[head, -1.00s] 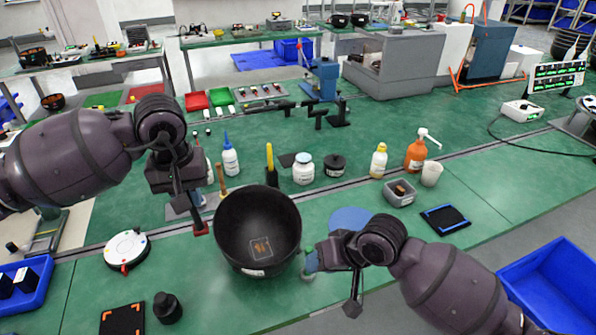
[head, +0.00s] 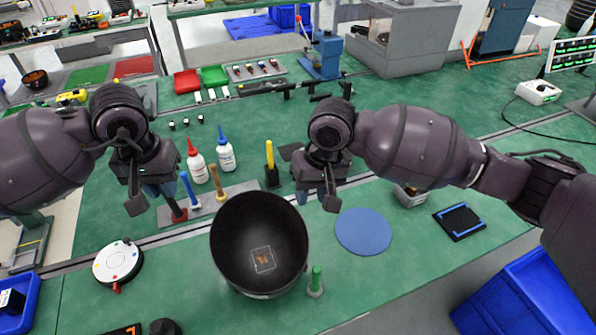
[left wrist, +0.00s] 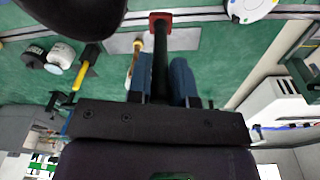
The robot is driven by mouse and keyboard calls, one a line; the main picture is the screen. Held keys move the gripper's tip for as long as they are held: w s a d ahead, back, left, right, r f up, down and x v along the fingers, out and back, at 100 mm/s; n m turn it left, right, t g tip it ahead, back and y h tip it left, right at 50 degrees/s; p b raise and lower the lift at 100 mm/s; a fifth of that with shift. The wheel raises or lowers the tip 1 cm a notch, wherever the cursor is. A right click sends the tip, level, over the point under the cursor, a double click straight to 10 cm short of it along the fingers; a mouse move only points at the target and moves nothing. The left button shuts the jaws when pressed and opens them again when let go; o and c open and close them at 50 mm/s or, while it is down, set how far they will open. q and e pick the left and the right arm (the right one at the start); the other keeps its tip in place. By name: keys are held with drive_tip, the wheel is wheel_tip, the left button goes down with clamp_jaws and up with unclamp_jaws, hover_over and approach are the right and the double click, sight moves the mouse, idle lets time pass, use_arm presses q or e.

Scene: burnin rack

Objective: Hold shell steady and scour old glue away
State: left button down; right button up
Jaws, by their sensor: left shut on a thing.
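The shell is a black bowl (head: 222,262) standing on the green bench, its open side facing me. An orange-brown patch (head: 262,258) inside a pale outline shows on its inner floor. My left gripper (head: 163,190) is shut on a dark-shafted tool with a red end (head: 179,215), left of the bowl and apart from it. In the left wrist view, the red end (left wrist: 160,17) points away between the blue fingers (left wrist: 160,88). My right gripper (head: 316,198) is above the bench, beyond the bowl's right rim and apart from it; its finger opening is unclear.
A grey strip holds a blue-handled tool (head: 189,190) and a tan-handled tool (head: 217,181). Two glue bottles (head: 226,155) and a yellow-handled tool (head: 270,160) stand behind. A green-topped post (head: 316,280) is right of the bowl. A blue disc (head: 363,232) lies further right.

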sight(300, 226)
use_arm(q)
drive_tip(key=shift+w+a+f, duration=0.1)
drive_tip(key=shift+w+a, duration=0.1)
drive_tip(key=shift+w, duration=0.35)
drive_tip(key=shift+s, duration=0.1)
drive_tip(key=shift+d+r, duration=0.1)
drive_tip(key=shift+r, duration=0.25)
drive_tip(key=d+r+n, duration=0.5)
drive_tip(key=d+n, duration=0.2)
drive_tip(key=d, duration=0.6)
drive_tip(key=shift+r+g, duration=0.2)
drive_tip(key=shift+g, duration=0.2)
use_arm(e)
drive_tip(key=f, duration=0.4)
drive_tip(key=a+f, duration=0.1)
drive_tip(key=f, duration=0.3)
drive_tip(key=a+f, duration=0.1)
drive_tip(key=f, duration=0.3)
drive_tip(key=shift+w+a, duration=0.15)
drive_tip(key=shift+w, duration=0.1)
